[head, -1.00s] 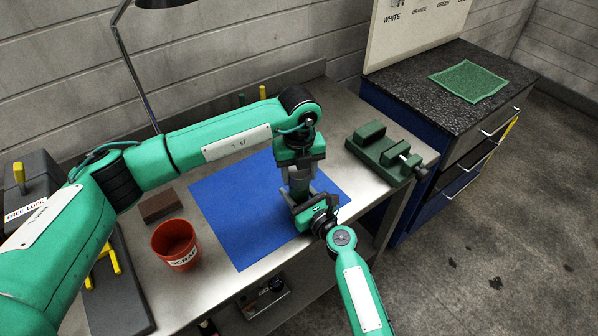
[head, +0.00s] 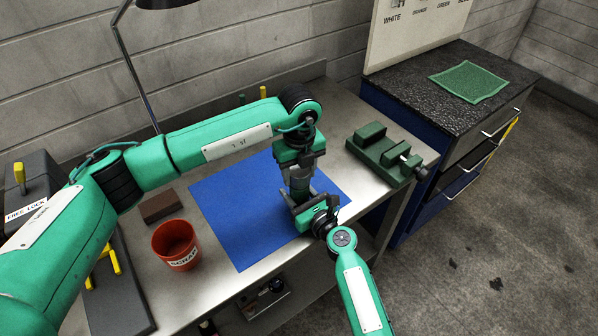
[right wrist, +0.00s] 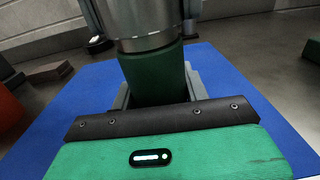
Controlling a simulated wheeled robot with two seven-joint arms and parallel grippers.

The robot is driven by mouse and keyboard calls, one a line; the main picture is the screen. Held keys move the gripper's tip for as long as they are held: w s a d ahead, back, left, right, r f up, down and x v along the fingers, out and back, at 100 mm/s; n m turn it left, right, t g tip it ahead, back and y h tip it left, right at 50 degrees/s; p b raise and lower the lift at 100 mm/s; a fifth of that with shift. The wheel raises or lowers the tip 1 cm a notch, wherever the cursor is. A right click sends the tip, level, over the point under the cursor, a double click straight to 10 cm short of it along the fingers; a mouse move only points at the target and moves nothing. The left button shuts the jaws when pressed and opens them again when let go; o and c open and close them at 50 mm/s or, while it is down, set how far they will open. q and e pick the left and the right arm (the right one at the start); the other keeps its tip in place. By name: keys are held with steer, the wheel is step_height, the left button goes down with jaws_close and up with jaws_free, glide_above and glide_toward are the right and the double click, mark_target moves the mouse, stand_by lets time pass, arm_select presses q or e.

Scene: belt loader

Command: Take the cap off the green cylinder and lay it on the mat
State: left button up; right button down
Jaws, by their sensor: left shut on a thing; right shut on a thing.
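The green cylinder (right wrist: 153,78) stands upright over the blue mat (head: 240,220), with a grey metal cap (right wrist: 143,22) at its top. My right gripper (head: 304,207) is shut around the cylinder's lower body; its jaws (right wrist: 155,95) show in the right wrist view. My left gripper (head: 299,166) points down from above and is shut on the cap. In the head view the two grippers hide most of the cylinder and cap. In the right wrist view the cap's lower rim is directly above the green body; I cannot tell whether they are apart.
A red scrap bin (head: 176,245) and a brown block (head: 160,205) stand left of the mat. A green vise (head: 385,155) stands to its right. A lamp (head: 135,65) rises behind. The mat's left part is clear.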

mark_target(299, 170)
arm_select(q)
steer(key=shift+r, duration=0.9)
arm_select(e)
steer(key=shift+f, duration=0.1)
arm_select(q)
steer(key=shift+r, duration=2)
arm_select(e)
steer(key=c, duration=0.6)
jaws_free()
steer(key=shift+c, duration=0.2)
steer(key=shift+s, duration=0.1)
